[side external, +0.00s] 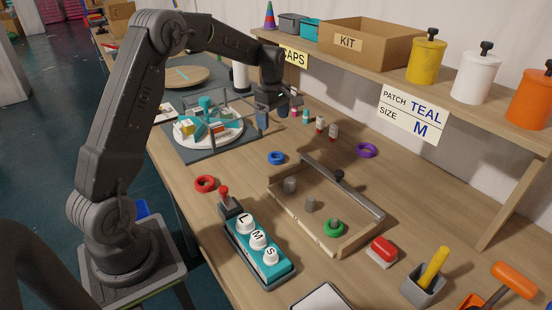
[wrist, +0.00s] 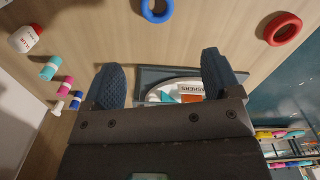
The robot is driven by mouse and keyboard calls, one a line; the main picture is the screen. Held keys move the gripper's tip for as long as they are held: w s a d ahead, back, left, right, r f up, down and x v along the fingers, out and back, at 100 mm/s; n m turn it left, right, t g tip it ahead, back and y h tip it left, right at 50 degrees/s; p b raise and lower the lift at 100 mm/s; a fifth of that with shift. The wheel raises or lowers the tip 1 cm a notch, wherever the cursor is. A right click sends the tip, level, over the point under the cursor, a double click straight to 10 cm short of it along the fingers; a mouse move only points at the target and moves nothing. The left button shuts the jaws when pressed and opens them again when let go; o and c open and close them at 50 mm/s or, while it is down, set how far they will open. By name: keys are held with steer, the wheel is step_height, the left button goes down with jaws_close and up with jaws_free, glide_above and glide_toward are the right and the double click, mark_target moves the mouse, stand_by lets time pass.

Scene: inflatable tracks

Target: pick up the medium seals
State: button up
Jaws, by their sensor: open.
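I cannot make out which things are the medium seals. My gripper (side external: 272,112) is open and empty, above the right edge of this tray. In the wrist view my gripper (wrist: 161,80) has its two blue fingers apart, with part of the tray (wrist: 165,90) and a printed label (wrist: 193,89) showing between them. The body of the gripper hides the rest of the tray there.
Loose rings lie on the bench: red (side external: 205,184), blue (side external: 276,158) and purple (side external: 367,150). A green ring (side external: 334,227) sits in a wooden frame (side external: 290,215). Small bottles (side external: 320,124) stand right of my gripper. An L-M-S button box (side external: 258,250) is in front.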

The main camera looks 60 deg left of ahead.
glide_above(275, 153)
steer(key=s, duration=0.1)
steer(key=f, duration=0.7)
steer(key=shift+d+f, duration=0.3)
steer(key=shift+d, duration=0.05)
steer(key=shift+w+d+f, duration=0.1)
steer(key=shift+w+f, duration=0.05)
steer(key=shift+f, duration=2.5)
steer(key=shift+c, duration=0.4)
steer(key=c, duration=0.9)
